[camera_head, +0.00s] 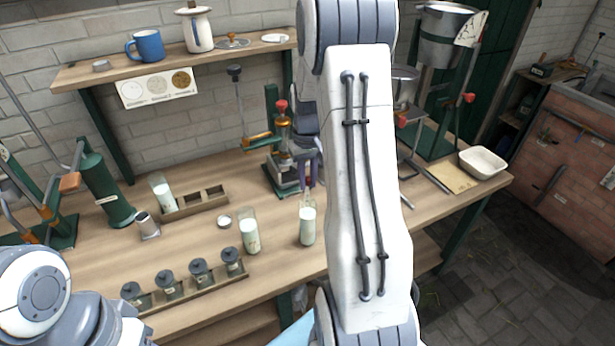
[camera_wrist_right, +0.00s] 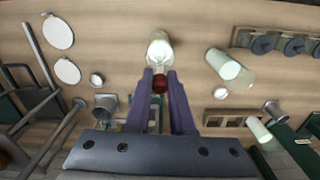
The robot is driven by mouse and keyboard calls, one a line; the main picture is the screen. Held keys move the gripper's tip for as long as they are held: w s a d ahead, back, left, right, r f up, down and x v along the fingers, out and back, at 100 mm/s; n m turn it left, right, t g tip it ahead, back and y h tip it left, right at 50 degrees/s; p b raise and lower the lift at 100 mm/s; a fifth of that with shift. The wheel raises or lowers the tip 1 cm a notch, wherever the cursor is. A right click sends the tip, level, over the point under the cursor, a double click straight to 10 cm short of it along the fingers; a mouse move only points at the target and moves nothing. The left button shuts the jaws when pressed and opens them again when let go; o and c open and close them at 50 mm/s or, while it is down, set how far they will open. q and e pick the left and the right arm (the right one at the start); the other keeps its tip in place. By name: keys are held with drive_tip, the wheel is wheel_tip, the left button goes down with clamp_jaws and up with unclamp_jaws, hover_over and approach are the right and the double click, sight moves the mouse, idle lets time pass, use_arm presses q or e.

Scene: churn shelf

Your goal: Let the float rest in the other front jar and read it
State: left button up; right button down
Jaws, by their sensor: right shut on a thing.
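My right gripper (camera_head: 307,178) is above the right front jar (camera_head: 307,226), a clear glass with white milk. It is shut on the float (camera_head: 306,196), a thin glassy piece whose lower part is at the jar mouth. I cannot tell whether it touches the milk. In the right wrist view the gripper (camera_wrist_right: 160,84) has a dark red part between its fingers, in line with the jar (camera_wrist_right: 160,47). The other front jar (camera_head: 250,234), also with milk, stands to the left, and no float shows in it. My left gripper is out of view.
Several dark-lidded small jars stand in a front rack (camera_head: 205,287). A green stand with a red knob (camera_head: 281,106) is close behind the gripper. A small round lid (camera_head: 224,222) lies near the left front jar.

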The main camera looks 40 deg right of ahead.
sight(307, 202)
drive_tip(key=shift+f+b, duration=1.35)
drive_tip(key=shift+f, duration=1.05)
drive_tip(key=c, duration=0.7)
unclamp_jaws()
drive_tip(key=shift+r, duration=0.15)
